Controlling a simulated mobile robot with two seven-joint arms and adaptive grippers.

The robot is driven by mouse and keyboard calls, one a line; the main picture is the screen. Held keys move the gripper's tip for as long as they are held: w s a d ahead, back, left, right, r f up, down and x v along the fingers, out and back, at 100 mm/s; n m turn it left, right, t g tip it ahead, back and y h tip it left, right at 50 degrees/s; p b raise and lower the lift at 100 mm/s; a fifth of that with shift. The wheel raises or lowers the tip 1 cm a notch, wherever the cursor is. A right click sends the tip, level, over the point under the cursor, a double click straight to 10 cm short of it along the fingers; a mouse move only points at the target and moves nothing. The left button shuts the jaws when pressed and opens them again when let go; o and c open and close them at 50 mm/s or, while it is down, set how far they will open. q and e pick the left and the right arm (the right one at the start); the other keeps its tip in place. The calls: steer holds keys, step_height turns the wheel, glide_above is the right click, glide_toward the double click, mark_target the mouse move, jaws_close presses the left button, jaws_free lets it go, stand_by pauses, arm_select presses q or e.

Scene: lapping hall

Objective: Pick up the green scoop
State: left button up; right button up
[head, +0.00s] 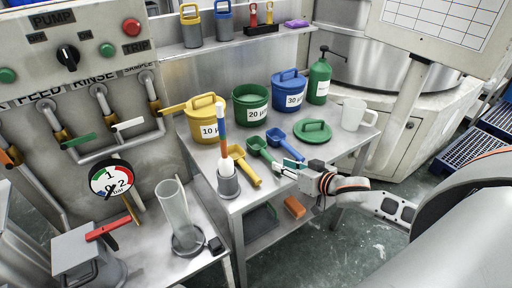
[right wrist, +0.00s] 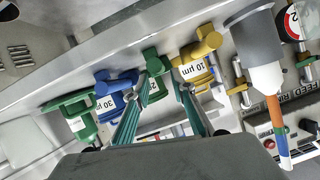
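The green scoop (head: 256,144) lies on the grey metal table, between the yellow scoop (head: 241,164) and the blue scoop (head: 277,137). Its handle points toward the table's front edge. My right gripper (head: 286,168) is at the front edge, close to the handle ends of the green and blue scoops. In the right wrist view, which looks upside down, its two teal fingers (right wrist: 157,98) stand apart with nothing between them. The green scoop (right wrist: 154,62) shows beyond the fingertips. I cannot tell whether the fingers touch it. My left gripper is out of view.
Yellow (head: 205,125), green (head: 250,108) and blue (head: 289,93) buckets stand behind the scoops. A green lid (head: 313,131) and white jug (head: 354,115) are to the right. A grey cup (head: 228,184) with a brush stands left, near the front edge.

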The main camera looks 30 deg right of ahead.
mark_target(266, 156)
steer(key=shift+f+b+x, duration=0.15)
steer(key=shift+b+x, duration=0.05)
steer(key=shift+x, duration=1.5)
steer(key=shift+f+b+x, duration=0.1)
steer(key=shift+b+x, duration=0.1)
steer(key=shift+x, duration=1.55)
steer(key=shift+s+d, duration=0.1)
jaws_close()
